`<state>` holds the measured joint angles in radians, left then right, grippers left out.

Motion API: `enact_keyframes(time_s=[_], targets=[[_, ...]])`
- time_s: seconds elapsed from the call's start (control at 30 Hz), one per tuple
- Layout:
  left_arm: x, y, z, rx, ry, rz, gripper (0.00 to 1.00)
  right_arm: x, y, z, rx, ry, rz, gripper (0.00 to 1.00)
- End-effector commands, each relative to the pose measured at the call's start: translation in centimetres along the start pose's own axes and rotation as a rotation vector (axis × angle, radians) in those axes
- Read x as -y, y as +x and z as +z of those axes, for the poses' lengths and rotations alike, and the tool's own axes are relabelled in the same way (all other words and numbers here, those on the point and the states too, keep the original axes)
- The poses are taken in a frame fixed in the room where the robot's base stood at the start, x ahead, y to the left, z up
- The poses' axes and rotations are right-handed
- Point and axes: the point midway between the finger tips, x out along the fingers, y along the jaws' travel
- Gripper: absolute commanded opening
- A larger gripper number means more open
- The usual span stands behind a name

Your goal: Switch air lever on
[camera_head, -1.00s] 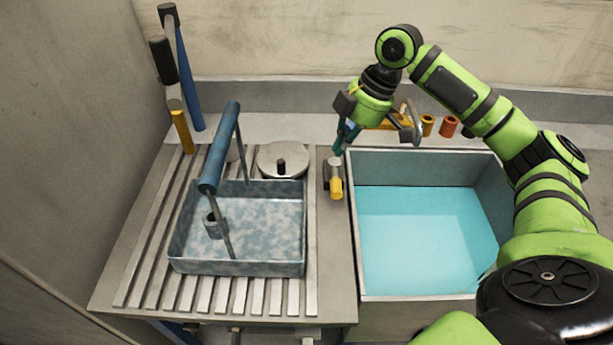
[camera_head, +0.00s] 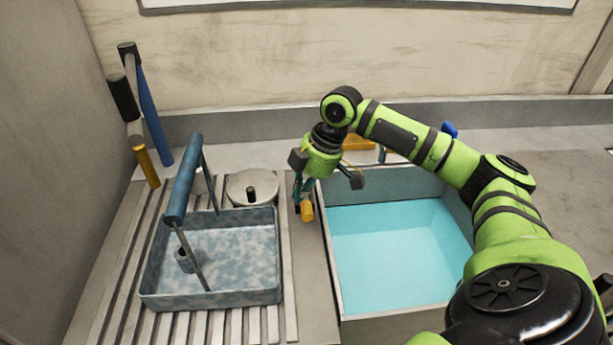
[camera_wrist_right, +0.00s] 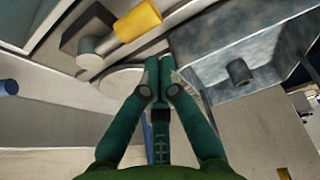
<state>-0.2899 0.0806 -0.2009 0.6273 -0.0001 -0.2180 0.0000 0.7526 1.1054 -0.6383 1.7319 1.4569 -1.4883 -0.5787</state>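The air lever (camera_head: 306,211), with a yellow cylindrical handle on a grey base, stands on the strip between the ribbed drainboard and the water basin. It also shows at the top of the right wrist view (camera_wrist_right: 138,20). My right gripper (camera_head: 298,198) points down just beside the lever in the head view and partly hides its base. In the wrist view its green fingers (camera_wrist_right: 160,62) are together with nothing between them, apart from the yellow handle. Whether a finger touches the lever's base cannot be told. My left gripper is out of view.
A blue-grey tray (camera_head: 150,297) with a blue-handled tool stands on the drainboard, with a round lid (camera_head: 265,178) behind it. A hammer (camera_head: 150,110) and other tools lean at the back left. The basin (camera_head: 335,285) lies right of the lever.

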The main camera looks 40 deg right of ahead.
Motion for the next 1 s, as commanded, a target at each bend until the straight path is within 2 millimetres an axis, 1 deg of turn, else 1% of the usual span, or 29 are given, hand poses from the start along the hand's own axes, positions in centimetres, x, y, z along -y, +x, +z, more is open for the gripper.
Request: enact_keyframes(time_s=[0.03,0.1,0.2,0.3,0.43,0.77,1.0], targets=[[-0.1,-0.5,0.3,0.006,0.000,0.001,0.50,0.1,0.8,0.0,0.002,0.001,-0.003,0.00],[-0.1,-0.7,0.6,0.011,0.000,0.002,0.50,0.1,1.9,-0.1,0.001,0.000,-0.003,0.00],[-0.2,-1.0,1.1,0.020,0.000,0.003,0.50,0.0,3.0,0.0,0.002,0.002,-0.002,0.00],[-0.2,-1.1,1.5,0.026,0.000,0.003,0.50,0.0,3.8,0.0,0.000,0.000,0.000,0.00],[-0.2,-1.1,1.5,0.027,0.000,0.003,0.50,0.0,4.1,0.0,0.001,-0.001,0.001,0.00],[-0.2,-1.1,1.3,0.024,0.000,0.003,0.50,-0.1,4.1,0.1,0.001,-0.002,0.001,0.00],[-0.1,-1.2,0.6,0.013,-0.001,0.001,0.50,-0.9,3.9,0.4,0.000,-0.032,-0.012,0.00]])
